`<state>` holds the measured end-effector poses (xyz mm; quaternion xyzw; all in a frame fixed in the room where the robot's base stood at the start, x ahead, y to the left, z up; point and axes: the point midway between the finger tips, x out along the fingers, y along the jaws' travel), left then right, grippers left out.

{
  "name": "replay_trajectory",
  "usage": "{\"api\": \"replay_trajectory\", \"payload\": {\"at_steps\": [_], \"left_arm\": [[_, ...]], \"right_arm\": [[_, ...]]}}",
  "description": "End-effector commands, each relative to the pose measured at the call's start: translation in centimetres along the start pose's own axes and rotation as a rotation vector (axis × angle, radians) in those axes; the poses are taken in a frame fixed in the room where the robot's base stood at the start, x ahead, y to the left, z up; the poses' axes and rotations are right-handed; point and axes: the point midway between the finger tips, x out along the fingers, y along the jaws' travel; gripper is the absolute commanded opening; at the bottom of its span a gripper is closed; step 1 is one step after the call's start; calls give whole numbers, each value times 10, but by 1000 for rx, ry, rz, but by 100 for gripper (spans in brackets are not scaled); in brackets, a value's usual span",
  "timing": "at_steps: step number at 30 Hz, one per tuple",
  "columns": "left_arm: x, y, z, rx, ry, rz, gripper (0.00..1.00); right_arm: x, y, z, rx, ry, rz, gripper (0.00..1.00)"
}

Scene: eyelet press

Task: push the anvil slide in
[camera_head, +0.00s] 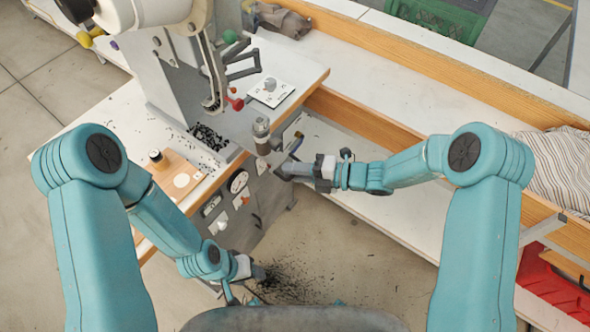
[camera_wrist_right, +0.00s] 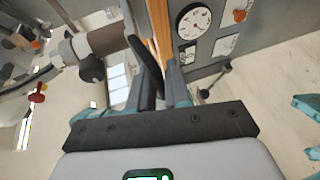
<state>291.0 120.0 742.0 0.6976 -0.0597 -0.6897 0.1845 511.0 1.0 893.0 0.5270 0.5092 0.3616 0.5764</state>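The eyelet press (camera_head: 185,85) stands on the worktable at the upper left. A metal-topped brown cylinder (camera_head: 262,130) stands at the table's front right corner; it also shows at the upper left of the wrist view (camera_wrist_right: 100,43). I cannot tell for sure whether it belongs to the anvil slide. My right gripper (camera_head: 284,171) is just off that corner, below and right of the cylinder. Its fingers (camera_wrist_right: 158,75) stand a little apart, with a dark flat piece (camera_wrist_right: 138,62) by the left one; contact is unclear. My left gripper (camera_head: 258,274) hangs low before the cabinet, its fingers unclear.
The cabinet front (camera_head: 245,205) below the table carries a round gauge (camera_head: 239,182) and several labels. A red-knobbed lever (camera_head: 235,103) and a white card (camera_head: 271,91) are near the press. A long bench (camera_head: 390,75) runs behind. Dark scraps (camera_head: 290,283) litter the floor.

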Motion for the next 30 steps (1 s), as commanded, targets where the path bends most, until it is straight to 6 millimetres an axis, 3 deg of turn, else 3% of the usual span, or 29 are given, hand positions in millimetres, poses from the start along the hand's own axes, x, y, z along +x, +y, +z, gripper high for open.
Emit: {"api": "replay_trajectory", "payload": {"at_steps": [8,11,18,24,30], "left_arm": [[4,-1,0,0,0,0,55],[19,-7,0,0,0,0,55],[66,-24,-1,0,0,0,55],[79,-29,-2,0,0,0,55],[79,-28,-2,0,0,0,55]], "right_arm": [[2,-1,1,-1,2,0,0],[16,-3,7,-7,3,-1,0],[73,8,30,-10,3,2,0],[102,22,43,-4,-1,1,0],[106,27,46,0,-4,1,0]]}}
